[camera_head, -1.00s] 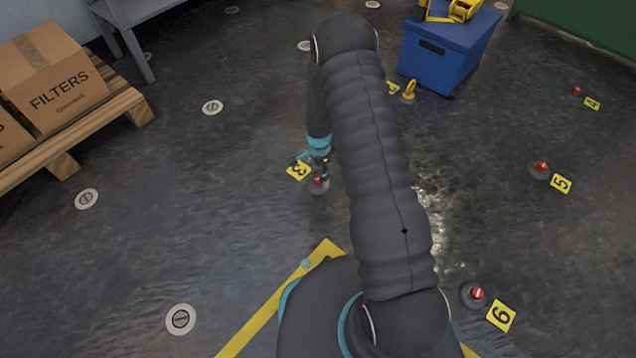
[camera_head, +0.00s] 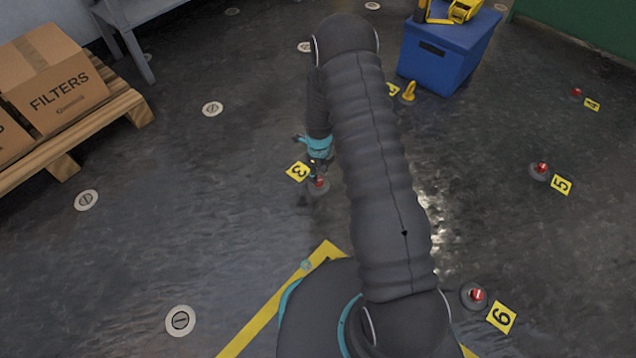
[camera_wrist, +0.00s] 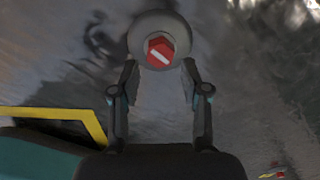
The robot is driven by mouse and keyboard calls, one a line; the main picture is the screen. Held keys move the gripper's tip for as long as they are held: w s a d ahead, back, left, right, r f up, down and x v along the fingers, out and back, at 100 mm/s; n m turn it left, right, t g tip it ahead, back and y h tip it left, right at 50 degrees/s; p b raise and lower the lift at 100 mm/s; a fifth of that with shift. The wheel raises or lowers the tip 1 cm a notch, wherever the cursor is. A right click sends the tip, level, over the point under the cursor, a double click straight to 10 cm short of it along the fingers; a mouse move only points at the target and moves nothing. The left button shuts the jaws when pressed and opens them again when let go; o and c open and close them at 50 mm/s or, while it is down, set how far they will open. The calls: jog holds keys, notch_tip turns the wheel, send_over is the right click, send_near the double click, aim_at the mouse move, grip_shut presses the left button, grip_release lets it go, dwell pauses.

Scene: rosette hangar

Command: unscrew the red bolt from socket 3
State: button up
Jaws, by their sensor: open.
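The red bolt (camera_head: 319,182) sits in the round grey socket 3 (camera_head: 318,190) on the floor, beside the yellow tag marked 3 (camera_head: 297,171). In the wrist view the bolt's red hexagonal head (camera_wrist: 160,50) with a white stripe shows at the top centre, inside its pale round socket (camera_wrist: 150,24). My gripper (camera_wrist: 160,72) is open, its two fingers apart on either side below the bolt head, with nothing between them. In the head view my gripper (camera_head: 318,166) is small, just above the bolt, and partly hidden by my arm.
Red bolts stand beside tag 5 (camera_head: 561,185), tag 6 (camera_head: 501,316) and tag 4 (camera_head: 592,104). A pallet (camera_head: 70,137) with filter boxes is at left. Floor around socket 3 is clear.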

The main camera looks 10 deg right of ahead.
aim_at(319, 180)
jog(key=shift+m, duration=1.3)
jog(key=shift+f, duration=0.1)
jog(key=shift+f, duration=0.9)
jog(key=shift+f, duration=0.1)
jog(key=shift+f, duration=0.9)
